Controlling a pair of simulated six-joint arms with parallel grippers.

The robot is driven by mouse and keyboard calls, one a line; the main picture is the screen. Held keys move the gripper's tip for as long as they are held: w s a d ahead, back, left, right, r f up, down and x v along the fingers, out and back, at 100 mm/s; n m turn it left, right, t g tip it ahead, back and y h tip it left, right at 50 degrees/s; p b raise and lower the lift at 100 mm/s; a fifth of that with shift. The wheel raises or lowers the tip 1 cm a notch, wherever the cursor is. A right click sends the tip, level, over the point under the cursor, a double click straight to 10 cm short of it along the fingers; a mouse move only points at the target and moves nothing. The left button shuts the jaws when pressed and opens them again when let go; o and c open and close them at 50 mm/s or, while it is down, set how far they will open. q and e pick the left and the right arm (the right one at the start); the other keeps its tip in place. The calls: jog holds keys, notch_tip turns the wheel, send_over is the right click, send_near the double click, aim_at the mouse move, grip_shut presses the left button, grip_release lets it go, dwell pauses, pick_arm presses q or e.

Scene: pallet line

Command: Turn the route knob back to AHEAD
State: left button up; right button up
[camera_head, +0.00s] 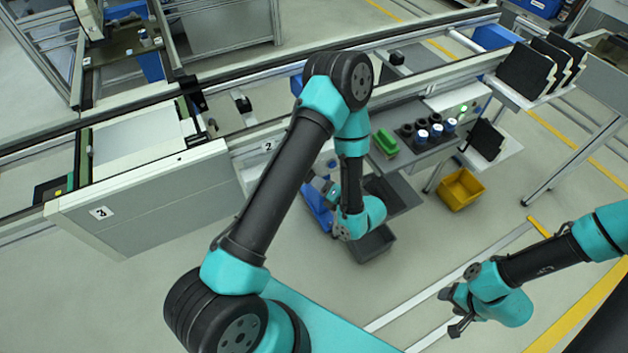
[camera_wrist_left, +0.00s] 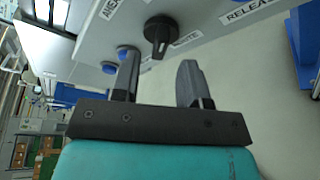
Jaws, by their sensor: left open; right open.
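The route knob (camera_wrist_left: 160,33) is black with a raised grip bar, on a light grey panel in the left wrist view. Its bar points down the picture, toward my gripper. A label beside it is partly readable as "ROUTE". My left gripper (camera_wrist_left: 158,78) is open and empty, its two fingers pointing at the panel, with the knob ahead of and roughly between the fingertips, apart from them. In the head view my left gripper (camera_head: 326,188) is near the conveyor's front side, and the knob cannot be made out there. My right gripper (camera_head: 456,312) is open and empty over the floor.
A "RELEASE" label (camera_wrist_left: 250,11) is to the right. In the head view, a grey shelf (camera_head: 408,158) with a green block (camera_head: 385,143) and a yellow bin (camera_head: 460,188) stand right of my left arm.

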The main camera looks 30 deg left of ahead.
pick_arm(q)
jog(key=shift+x, duration=1.7)
grip_shut()
